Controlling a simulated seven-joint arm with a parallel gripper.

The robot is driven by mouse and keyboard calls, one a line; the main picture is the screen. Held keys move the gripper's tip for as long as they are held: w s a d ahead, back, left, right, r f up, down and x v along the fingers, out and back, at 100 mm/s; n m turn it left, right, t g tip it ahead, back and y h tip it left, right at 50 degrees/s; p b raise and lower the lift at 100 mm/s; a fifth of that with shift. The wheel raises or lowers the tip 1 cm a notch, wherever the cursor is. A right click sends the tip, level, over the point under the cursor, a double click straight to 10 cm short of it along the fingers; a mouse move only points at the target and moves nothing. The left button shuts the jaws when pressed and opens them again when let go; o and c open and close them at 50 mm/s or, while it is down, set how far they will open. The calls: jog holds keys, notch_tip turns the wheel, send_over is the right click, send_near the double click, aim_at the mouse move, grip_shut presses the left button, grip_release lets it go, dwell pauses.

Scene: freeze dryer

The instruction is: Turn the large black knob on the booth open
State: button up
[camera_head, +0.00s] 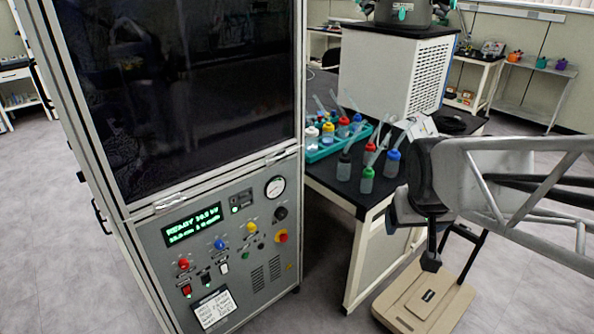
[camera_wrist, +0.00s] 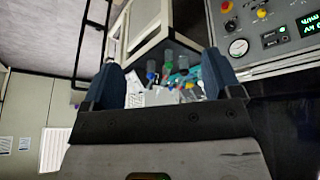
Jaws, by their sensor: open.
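The large black knob (camera_head: 281,213) is on the grey control panel at the front of the booth (camera_head: 225,235), just below the round pressure gauge (camera_head: 275,188). It also shows upside down at the upper right of the wrist view (camera_wrist: 230,26), beside the gauge. I cannot make out how far the knob is turned. My gripper (camera_head: 428,240) is at the right of the head view, well apart from the knob, over the floor beside the black-topped table. In the wrist view its two blue-grey fingers (camera_wrist: 165,78) are spread wide with nothing held between them.
A red-and-yellow button (camera_head: 281,236) is below the knob, and a yellow knob (camera_head: 252,227) is to its lower left. The black table (camera_head: 335,187) right of the booth holds several capped bottles and a teal tray (camera_head: 318,154).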

jog(key=w+a+f+n+t+y, duration=0.1)
jog(key=w+a+f+n+t, duration=0.3)
jog(key=w, duration=0.8)
jog(key=w+a+f+m+y, duration=0.15)
jog(key=w+f, duration=0.35)
jog(key=w, duration=0.7)
jog(key=w+a+f+n+t+y, duration=0.1)
jog(key=w+a+f+n+t, duration=0.25)
jog(key=w, duration=0.75)
jog(key=w+a+f+n+y, duration=0.25)
jog(key=w+a+f, duration=0.3)
jog(key=f, duration=0.55)
jog(key=w+a+f+n+y, duration=0.1)
jog(key=w+a+f+y, duration=0.5)
jog(key=f, duration=0.6)
jog(key=y, duration=0.1)
send_near(283, 215)
jog(key=x, duration=0.2)
jog(key=shift+w+a+f+n+t, duration=0.15)
jog(key=shift+n+t, duration=0.1)
jog(key=shift+n, duration=0.2)
jog(key=shift+w+a, duration=0.1)
jog(key=shift+x, duration=3.8)
